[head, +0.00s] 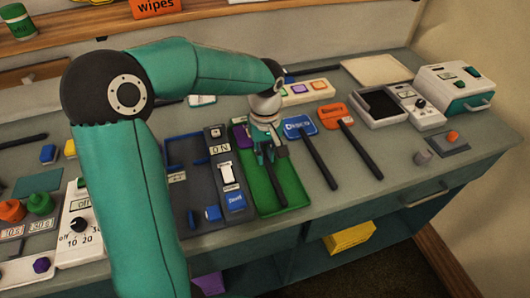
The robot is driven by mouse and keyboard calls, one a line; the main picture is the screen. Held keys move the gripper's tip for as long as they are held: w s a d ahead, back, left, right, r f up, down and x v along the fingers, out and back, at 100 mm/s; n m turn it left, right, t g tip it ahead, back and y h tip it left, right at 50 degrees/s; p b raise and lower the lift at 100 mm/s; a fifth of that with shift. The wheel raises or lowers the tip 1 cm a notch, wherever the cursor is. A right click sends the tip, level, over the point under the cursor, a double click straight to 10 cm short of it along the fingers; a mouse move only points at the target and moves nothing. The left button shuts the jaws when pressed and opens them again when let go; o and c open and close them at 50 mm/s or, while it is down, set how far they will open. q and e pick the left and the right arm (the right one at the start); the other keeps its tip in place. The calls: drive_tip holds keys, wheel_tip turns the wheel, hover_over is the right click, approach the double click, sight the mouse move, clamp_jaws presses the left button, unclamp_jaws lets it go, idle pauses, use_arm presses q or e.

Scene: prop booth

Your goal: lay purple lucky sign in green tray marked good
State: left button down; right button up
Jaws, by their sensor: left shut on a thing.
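The purple lucky sign (240,137) shows as a small purple patch just left of my left gripper, at the far end of the green tray; its lettering cannot be read. My left gripper (268,156) points down over the far half of the tray and is shut on the sign. The gripper hides most of the sign, and I cannot tell whether it touches the tray floor. My right gripper is not in view.
A blue sign (299,127) and an orange sign (335,114) with dark handles lie right of the tray. A switch panel (225,173) and a dark tray (187,155) stand close on its left. Boxy devices (455,88) stand at the far right.

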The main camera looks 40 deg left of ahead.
use_arm(q)
drive_tip(key=shift+f, duration=0.1)
idle(0.6)
drive_tip(key=c, duration=1.1)
unclamp_jaws()
drive_tip(key=shift+o, duration=0.3)
drive_tip(key=shift+o, duration=0.7)
drive_tip(key=shift+r+p, duration=3.05)
drive_tip(key=shift+r, duration=1)
